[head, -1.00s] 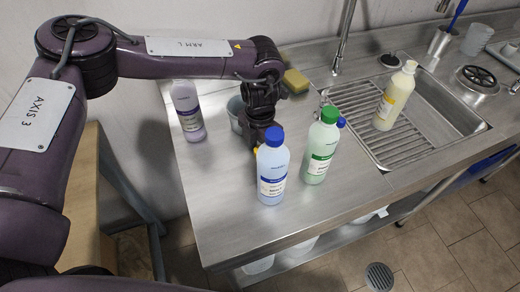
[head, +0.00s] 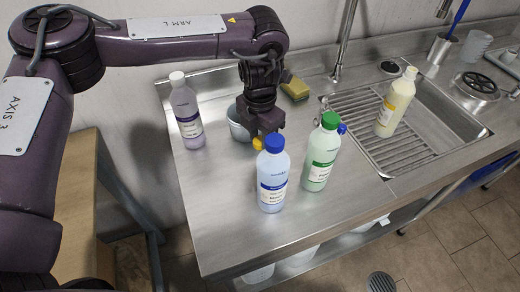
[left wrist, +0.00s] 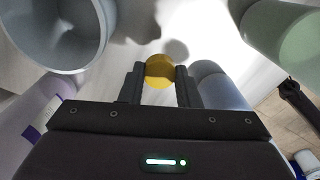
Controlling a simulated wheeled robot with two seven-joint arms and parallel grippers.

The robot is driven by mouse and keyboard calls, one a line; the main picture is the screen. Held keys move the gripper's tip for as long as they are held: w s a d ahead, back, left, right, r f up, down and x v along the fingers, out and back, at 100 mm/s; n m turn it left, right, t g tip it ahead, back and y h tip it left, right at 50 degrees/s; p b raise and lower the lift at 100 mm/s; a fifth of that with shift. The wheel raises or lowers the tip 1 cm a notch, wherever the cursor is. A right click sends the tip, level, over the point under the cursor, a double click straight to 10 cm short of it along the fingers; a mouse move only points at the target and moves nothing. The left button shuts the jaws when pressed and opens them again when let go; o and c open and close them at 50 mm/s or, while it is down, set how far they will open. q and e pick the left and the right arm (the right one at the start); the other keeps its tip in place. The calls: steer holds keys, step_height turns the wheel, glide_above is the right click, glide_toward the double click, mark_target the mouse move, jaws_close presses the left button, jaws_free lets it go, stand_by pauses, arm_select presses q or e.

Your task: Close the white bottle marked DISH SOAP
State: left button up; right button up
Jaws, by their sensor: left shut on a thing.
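My left gripper (head: 262,136) is shut on a yellow cap (head: 257,143), just behind the blue-capped bottle in the head view. In the left wrist view the cap (left wrist: 160,71) sits between the two fingers (left wrist: 159,84). A pale cream bottle (head: 395,105) with a yellow label stands in the sink, well to the right of the gripper. Its top is pale, and whether it is open is hard to tell. Its label is too small to read, so I cannot confirm DISH SOAP. My right gripper is in neither view.
A blue-capped bottle (head: 272,175) and a green-capped bottle (head: 321,155) stand near the gripper. A small blue item (head: 342,128) shows behind the green-capped one. A lilac bottle (head: 187,115), grey cup (head: 238,122) and sponge (head: 295,90) are behind. The faucet (head: 345,40) rises behind the sink.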

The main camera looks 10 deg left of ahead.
mark_target(260, 140)
arm_select(q)
step_height(260, 140, up, 14)
steer(key=p, duration=0.1)
steer(key=shift+f, duration=0.2)
